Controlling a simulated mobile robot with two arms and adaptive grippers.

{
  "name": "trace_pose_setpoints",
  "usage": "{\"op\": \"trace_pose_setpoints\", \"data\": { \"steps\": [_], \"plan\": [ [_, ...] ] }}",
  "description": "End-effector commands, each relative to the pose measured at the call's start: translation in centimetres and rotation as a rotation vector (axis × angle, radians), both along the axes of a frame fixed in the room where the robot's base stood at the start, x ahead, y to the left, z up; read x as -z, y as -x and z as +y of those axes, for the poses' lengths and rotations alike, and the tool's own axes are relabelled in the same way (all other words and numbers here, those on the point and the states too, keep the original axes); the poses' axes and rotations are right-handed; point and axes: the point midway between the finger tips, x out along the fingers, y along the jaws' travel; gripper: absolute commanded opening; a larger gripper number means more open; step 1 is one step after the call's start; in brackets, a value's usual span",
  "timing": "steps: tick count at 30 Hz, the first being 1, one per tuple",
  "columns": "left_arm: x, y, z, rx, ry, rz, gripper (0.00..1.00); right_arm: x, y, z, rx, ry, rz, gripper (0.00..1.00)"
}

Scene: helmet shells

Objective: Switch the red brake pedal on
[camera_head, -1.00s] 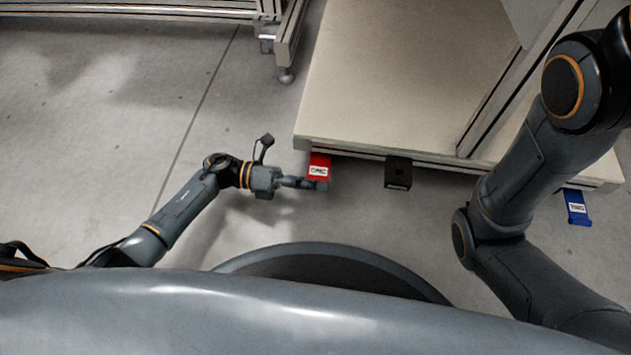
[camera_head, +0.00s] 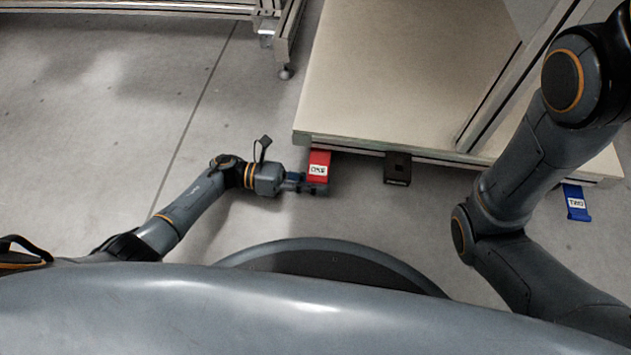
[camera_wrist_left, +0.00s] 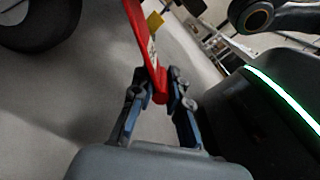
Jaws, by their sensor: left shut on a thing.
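The red brake pedal (camera_head: 319,164) with a white label sticks out from under the front edge of the workbench in the head view. My left gripper (camera_head: 318,188) is at the pedal's free end, reaching in from the left. In the left wrist view the red pedal (camera_wrist_left: 148,50) runs down between the two fingers of my left gripper (camera_wrist_left: 160,92), which are shut on its tip. In the head view the arm of my right gripper crosses the right side, but that gripper is out of sight.
A black pedal (camera_head: 397,168) and a blue pedal (camera_head: 576,203) stick out along the same edge of the workbench (camera_head: 400,80). A metal frame (camera_head: 287,40) stands at the upper left. The floor left of my left arm is clear. A yellow part (camera_wrist_left: 155,20) shows beside the red pedal.

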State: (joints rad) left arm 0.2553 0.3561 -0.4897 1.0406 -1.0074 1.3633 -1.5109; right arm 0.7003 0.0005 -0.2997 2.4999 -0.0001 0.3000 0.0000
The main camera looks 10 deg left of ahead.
Motion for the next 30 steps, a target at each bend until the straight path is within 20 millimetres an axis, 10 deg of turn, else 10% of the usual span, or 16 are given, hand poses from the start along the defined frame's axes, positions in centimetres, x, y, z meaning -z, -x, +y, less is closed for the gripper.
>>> {"op": "trace_pose_setpoints", "data": {
  "steps": [17,18,21,30],
  "plan": [
    [0.05,-0.28,0.04,0.0,0.003,-0.047,0.0,-0.02,-0.01,0.01,0.0,0.0,0.0,0.6],
    [0.05,-0.29,0.04,0.0,0.003,-0.047,0.21,-0.02,-0.01,0.01,0.0,0.0,0.0,0.6],
    [0.08,-0.25,0.04,0.0,0.002,-0.045,0.38,-0.01,-0.01,0.02,0.0,0.0,0.0,0.6],
    [0.18,-0.17,0.13,0.0,0.001,-0.042,0.38,-0.02,-0.11,-0.03,-0.002,-0.003,0.004,0.6]
  ]
}}
